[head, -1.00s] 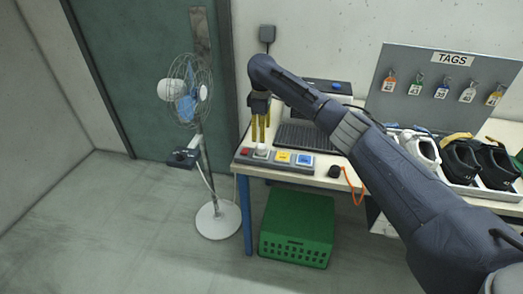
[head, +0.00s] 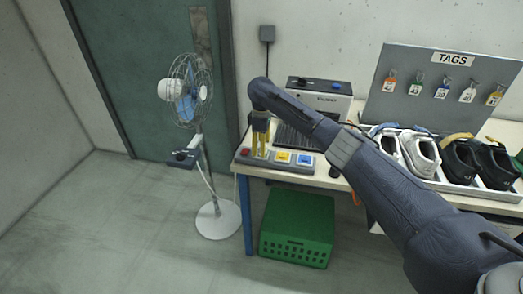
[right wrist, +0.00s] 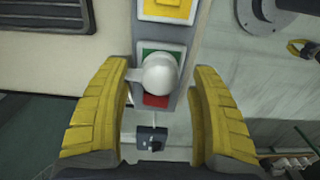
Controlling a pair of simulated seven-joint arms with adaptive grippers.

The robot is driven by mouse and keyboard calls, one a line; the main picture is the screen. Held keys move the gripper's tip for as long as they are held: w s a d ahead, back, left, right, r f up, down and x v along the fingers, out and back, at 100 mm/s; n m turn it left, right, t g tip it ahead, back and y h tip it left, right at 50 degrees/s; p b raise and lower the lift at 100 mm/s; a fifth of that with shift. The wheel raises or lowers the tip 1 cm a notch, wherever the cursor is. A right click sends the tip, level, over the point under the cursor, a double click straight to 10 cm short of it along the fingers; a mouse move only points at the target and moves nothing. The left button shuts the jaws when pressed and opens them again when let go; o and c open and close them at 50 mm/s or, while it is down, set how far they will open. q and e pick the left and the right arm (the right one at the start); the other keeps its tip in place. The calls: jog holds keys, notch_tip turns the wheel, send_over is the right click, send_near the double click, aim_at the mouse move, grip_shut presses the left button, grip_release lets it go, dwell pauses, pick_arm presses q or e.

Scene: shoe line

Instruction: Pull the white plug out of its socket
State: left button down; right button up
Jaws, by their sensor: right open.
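The white plug (right wrist: 160,73) has a round head and sits over the green-framed socket (right wrist: 146,52) of a grey socket strip (head: 270,163) at the table's front left corner. My right gripper (head: 259,152) is open, pointing down over the strip. In the right wrist view its yellow fingers stand on both sides of the plug, with a gap on each side. In the head view the fingers hide most of the plug. My left gripper is in neither view.
The strip also carries a red switch (head: 245,152), a yellow socket (head: 283,157) and a blue socket (head: 305,159). A fan (head: 187,92) stands left of the table, and a green crate (head: 297,220) is below. A dark vent panel (head: 293,134) and a grey device (head: 325,97) lie behind.

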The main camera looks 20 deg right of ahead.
jog(key=shift+f, duration=0.85)
dwell(0.6)
grip_shut()
dwell(0.3)
jog(key=shift+r, duration=0.1)
jog(key=shift+r, duration=2.75)
jog(key=shift+r, duration=0.15)
